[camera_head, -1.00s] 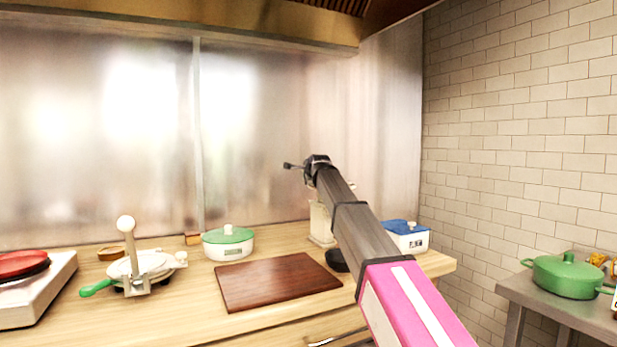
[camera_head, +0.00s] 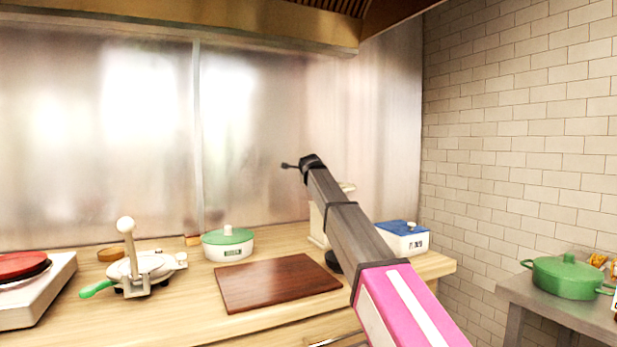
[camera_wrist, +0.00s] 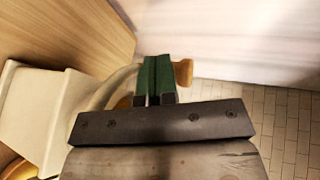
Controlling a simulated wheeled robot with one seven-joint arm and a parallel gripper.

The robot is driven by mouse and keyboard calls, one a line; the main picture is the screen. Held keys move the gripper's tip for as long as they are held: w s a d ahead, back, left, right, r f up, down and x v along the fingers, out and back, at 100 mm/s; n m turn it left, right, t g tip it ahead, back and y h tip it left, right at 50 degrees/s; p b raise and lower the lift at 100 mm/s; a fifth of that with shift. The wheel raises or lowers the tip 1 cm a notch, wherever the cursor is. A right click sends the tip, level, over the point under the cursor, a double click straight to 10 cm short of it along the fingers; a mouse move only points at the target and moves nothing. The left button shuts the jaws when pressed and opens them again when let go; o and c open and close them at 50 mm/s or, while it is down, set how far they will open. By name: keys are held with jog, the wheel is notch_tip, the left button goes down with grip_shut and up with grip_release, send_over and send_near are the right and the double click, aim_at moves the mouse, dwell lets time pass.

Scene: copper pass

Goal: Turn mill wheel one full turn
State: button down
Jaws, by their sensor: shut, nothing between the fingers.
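The mill has a cream body (camera_wrist: 42,112) at the left of the wrist view. In the head view its cream body (camera_head: 317,226) stands on the counter, partly hidden behind my arm. A pale curved piece (camera_wrist: 112,86), apparently part of the mill wheel, runs from the body behind my fingers. A tan wooden knob (camera_wrist: 184,72) shows just right of the fingertips. My gripper (camera_wrist: 152,62) has green fingers, pressed together and empty. They overlap the curved piece in the picture; I cannot tell whether they touch it.
A dark wooden board (camera_head: 275,282) lies left of the mill. A white pot with a green lid (camera_head: 228,246) stands behind it. A white box with a blue lid (camera_head: 403,238) stands right of my arm. A press with an upright handle (camera_head: 140,266) stands at left.

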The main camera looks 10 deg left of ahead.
jog(key=shift+w+d, duration=0.3)
jog(key=shift+w, duration=0.55)
jog(key=shift+w+d, duration=0.3)
jog(key=shift+w, duration=0.5)
jog(key=shift+w+d, duration=0.1)
